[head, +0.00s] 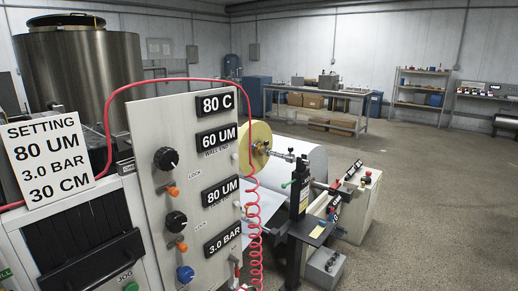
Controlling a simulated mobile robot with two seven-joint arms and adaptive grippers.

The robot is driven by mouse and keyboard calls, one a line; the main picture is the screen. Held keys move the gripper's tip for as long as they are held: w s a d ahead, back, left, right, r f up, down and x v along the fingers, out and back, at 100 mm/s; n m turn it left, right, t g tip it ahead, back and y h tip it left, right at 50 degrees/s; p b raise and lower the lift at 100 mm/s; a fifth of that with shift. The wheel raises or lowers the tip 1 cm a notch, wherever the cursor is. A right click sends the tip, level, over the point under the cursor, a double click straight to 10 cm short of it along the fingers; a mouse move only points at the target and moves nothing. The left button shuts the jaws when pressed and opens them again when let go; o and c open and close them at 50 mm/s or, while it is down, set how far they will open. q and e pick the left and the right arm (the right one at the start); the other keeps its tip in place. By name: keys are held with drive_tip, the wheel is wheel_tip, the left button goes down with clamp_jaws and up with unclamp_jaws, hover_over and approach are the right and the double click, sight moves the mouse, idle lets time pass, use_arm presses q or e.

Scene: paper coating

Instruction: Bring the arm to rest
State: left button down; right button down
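Neither of my grippers shows in the head view, and no part of either arm can be made out. A light grey control panel (150,215) stands close in front. Its black displays read 80 C (216,103), 60 UM (217,138), 80 UM (220,191) and 3.0 BAR (223,237). It carries two black knobs, an upper one (165,159) and a lower one (175,222), and a blue knob (185,273). A white sign (46,160) at left reads SETTING, 80 UM, 3.0 BAR, 30 CM.
A red hose (150,83) arches over the panel and coils down its right side. Behind it are a paper roll (305,158) and a black post (299,200). A steel tank (80,65) stands at back left. A workbench (330,91) is farther back. The floor at right is open.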

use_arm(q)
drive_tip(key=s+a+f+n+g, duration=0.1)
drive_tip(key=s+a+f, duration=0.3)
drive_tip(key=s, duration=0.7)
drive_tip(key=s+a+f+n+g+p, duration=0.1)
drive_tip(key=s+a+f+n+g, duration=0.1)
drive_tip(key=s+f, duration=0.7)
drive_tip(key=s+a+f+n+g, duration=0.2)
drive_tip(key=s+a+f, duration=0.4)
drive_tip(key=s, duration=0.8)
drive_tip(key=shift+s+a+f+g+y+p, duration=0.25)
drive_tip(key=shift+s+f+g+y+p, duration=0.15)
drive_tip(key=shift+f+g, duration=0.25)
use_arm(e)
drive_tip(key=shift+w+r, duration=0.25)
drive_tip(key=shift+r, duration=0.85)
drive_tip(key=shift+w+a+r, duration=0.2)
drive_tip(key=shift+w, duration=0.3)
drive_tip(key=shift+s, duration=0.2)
